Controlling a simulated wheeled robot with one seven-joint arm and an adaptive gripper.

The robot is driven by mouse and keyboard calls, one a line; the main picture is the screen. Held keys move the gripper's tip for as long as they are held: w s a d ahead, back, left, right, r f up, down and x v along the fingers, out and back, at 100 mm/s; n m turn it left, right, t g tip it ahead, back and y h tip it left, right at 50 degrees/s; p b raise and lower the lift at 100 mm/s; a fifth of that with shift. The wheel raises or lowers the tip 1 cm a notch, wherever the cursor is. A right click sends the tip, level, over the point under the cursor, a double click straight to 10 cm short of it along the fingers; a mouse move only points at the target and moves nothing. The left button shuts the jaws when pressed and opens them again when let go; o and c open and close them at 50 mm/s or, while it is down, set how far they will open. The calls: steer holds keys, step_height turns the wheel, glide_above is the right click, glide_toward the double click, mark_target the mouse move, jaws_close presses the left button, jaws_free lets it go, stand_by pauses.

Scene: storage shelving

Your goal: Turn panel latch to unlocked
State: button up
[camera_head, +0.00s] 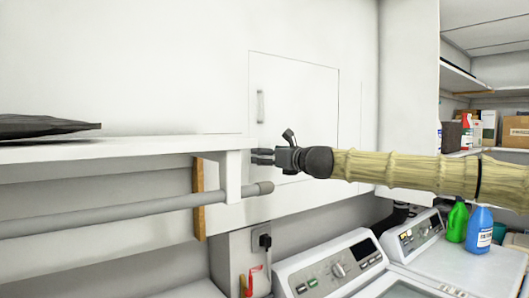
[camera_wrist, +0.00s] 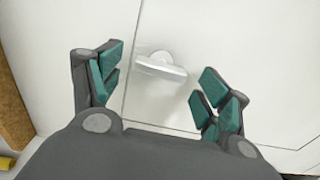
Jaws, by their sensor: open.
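The white panel (camera_head: 297,100) is a flush door in the white wall, outlined by thin seams, and it looks shut. In the wrist view, a pale latch (camera_wrist: 162,68) with a rounded base and a short lever sits on the panel near its seam. My gripper (camera_head: 262,157) is at the lower left of the panel in the head view. Its teal-padded fingers (camera_wrist: 160,85) are apart, with the latch showing between them and nothing held. Whether they touch it I cannot tell. In the head view the latch seems hidden behind my gripper.
A vertical bar handle (camera_head: 260,106) is on the panel above my gripper. A white shelf (camera_head: 120,151) with a grey rod (camera_head: 130,214) under it ends close to my gripper's left. Appliances (camera_head: 335,268) stand below, with green (camera_head: 457,222) and blue (camera_head: 480,231) bottles.

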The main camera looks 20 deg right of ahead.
steer(key=shift+x, duration=0.75)
steer(key=shift+w, duration=0.2)
steer(key=shift+s+r, duration=0.1)
steer(key=c, duration=1)
